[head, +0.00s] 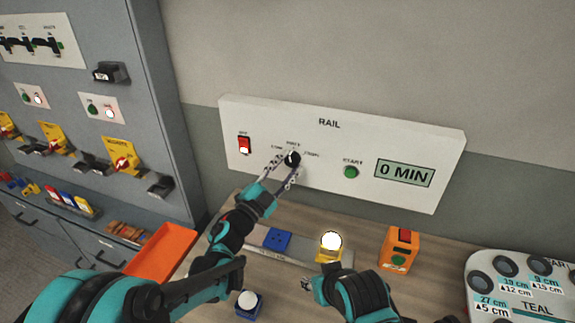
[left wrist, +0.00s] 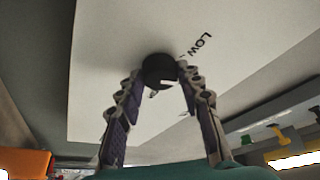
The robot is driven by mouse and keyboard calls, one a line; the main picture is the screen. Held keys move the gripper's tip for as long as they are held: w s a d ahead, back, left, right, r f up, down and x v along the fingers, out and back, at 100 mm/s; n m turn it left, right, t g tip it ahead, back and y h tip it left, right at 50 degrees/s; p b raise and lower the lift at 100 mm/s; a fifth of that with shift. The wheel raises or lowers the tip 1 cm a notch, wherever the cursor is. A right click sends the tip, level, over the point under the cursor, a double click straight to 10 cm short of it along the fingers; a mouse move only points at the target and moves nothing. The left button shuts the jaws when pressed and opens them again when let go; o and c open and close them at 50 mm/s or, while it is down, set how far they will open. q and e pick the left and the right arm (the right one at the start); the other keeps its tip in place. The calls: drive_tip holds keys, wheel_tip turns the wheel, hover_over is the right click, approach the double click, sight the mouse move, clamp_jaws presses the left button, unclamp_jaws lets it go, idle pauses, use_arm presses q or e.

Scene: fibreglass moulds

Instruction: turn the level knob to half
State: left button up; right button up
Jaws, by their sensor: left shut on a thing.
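The level knob (head: 292,158) is a small black knob on the white RAIL panel (head: 410,148) fixed to the wall. Small labels surround it, too small to read in the head view. In the left wrist view the knob (left wrist: 158,68) sits between my fingertips and one label beside it reads LOW. Its pointer setting cannot be told. My left gripper (head: 291,168) reaches up to the panel and is shut on the knob; the gripper also shows in the left wrist view (left wrist: 158,78). My right gripper (head: 307,285) is low over the bench, its jaws partly hidden.
On the panel are a red switch (head: 244,145), a green START button (head: 351,172) and a display (head: 404,173) reading 0 MIN. A grey cabinet stands left.

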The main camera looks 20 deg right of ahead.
use_arm(q)
drive_tip(key=shift+r+m+g+p, duration=0.15)
drive_tip(key=shift+m+g+p, duration=0.15)
drive_tip(key=shift+m+g, duration=0.7)
drive_tip(key=shift+m+t, duration=0.3)
drive_tip(key=shift+m, duration=0.2)
drive_tip(key=o, duration=1.2)
drive_tip(key=shift+c, duration=0.2)
drive_tip(key=v, duration=1.2)
